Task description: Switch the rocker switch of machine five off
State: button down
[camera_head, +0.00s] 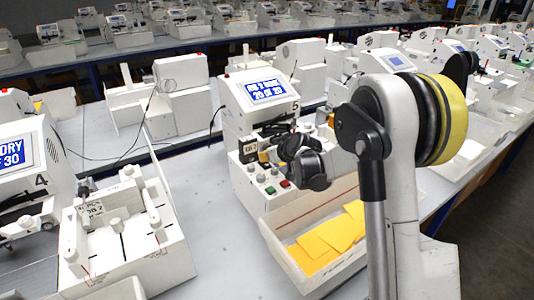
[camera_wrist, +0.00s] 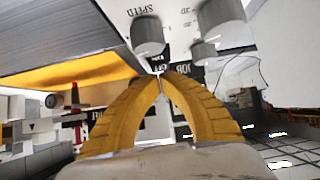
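Machine five (camera_head: 262,110) stands in the middle of the head view, a white box with "5" on its side and a lit blue screen (camera_head: 267,90). Its lower front panel carries several knobs and green and red buttons (camera_head: 278,187). My gripper's yellow fingers (camera_wrist: 160,80) meet at their tips in the wrist view, with nothing visible between them. The tips are close to a white panel with grey knobs (camera_wrist: 148,36) and "SPEED" and "JOB" lettering. In the head view my dark wrist hides the panel's right part. I cannot make out the rocker switch clearly in either view.
An open white tray (camera_head: 290,262) with yellow sheets (camera_head: 330,238) lies below the panel. Machine four (camera_head: 25,165) stands at left, with a white plotter bed (camera_head: 125,235) beside it. Bare grey tabletop (camera_head: 215,225) lies between the machines. More machines line the back.

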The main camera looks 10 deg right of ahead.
jog(key=shift+f, duration=0.1)
dwell(0.3)
jog(key=shift+w+a+f+g+h+p, duration=0.1)
jog(key=shift+w+f+g+h+p, duration=0.1)
jog(key=shift+g+p, duration=0.3)
jog(key=shift+w+a+f+g+h+p, duration=0.1)
jog(key=shift+w+f+g+h+p, duration=0.1)
jog(key=shift+g+p, duration=0.3)
jog(key=shift+f+b, duration=0.15)
jog(key=shift+b, duration=0.15)
jog(key=shift+s+d, duration=0.1)
jog(key=shift+s, duration=0.05)
jog(key=shift+s+d, duration=0.2)
jog(key=shift+s, duration=0.5)
jog(key=shift+r, duration=0.2)
